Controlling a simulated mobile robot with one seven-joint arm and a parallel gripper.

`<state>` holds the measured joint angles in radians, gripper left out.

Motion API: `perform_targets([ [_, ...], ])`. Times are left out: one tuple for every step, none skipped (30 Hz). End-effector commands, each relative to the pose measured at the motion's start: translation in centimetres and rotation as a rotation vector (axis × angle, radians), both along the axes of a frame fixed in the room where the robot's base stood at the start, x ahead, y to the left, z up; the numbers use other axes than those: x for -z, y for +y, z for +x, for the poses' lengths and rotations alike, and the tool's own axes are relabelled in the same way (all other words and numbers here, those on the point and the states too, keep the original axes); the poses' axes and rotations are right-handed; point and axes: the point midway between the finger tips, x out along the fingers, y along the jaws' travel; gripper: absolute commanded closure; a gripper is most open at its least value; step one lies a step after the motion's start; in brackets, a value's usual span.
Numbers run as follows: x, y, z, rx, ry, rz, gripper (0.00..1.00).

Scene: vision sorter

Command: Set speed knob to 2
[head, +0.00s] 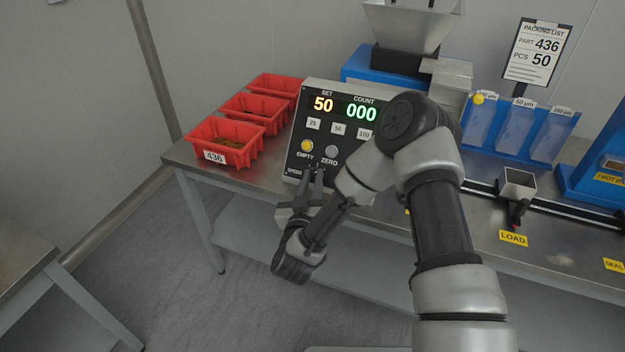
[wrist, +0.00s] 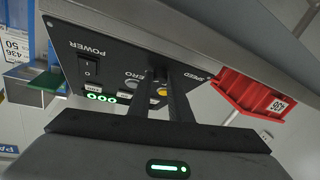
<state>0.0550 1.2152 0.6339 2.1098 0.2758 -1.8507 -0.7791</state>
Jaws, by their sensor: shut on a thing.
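The control box (head: 297,142) has a black sloped panel with SET reading 50 and COUNT reading 000. Its SPEED label sits low on the panel, beside my gripper (head: 316,171). My gripper reaches the lower panel edge from below. In the wrist view, which is upside down, both fingers (wrist: 162,76) meet the panel between the SPEED label and the POWER switch (wrist: 88,71). They are shut on the speed knob, which is mostly hidden between the fingertips. Its pointer and the scale numbers cannot be read.
Red bins stand left of the box; the front one (head: 228,155), labelled 436, holds small parts. The yellow EMPTY button (head: 307,146) and grey ZERO button (head: 331,152) lie just above my fingers. A blue machine and hopper (head: 411,25) stand behind. The bench edge (head: 240,178) runs below.

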Motion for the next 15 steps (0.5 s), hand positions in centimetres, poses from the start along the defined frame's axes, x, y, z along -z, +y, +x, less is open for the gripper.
perform_targets([
  [0.0, 0.02, -0.02, -0.002, 0.001, -0.001, 1.0],
  [-0.01, 0.03, -0.03, -0.003, 0.001, -0.002, 1.0],
  [-0.03, 0.03, -0.03, -0.006, 0.002, -0.005, 1.0],
  [-0.06, 0.04, -0.04, -0.009, 0.003, -0.009, 1.0],
  [-0.08, 0.04, -0.04, -0.012, 0.005, -0.013, 1.0],
  [-0.11, 0.0, -0.04, -0.017, 0.008, -0.021, 1.0],
  [-0.13, -0.03, -0.05, -0.022, 0.01, -0.028, 1.0],
  [-0.16, -0.06, -0.07, -0.028, 0.013, -0.037, 1.0],
  [-0.21, -0.06, -0.06, -0.038, 0.018, -0.05, 1.0],
  [-0.25, -0.1, -0.05, -0.047, 0.022, -0.062, 1.0],
  [-0.3, -0.09, -0.06, -0.057, 0.026, -0.074, 1.0],
  [-0.32, -0.15, -0.06, -0.071, 0.033, -0.095, 1.0],
  [-0.41, -0.18, -0.05, -0.082, 0.038, -0.11, 1.0],
  [-0.38, -0.22, -0.08, -0.095, 0.045, -0.127, 1.0],
  [-0.45, -0.25, -0.08, -0.113, 0.053, -0.153, 1.0],
])
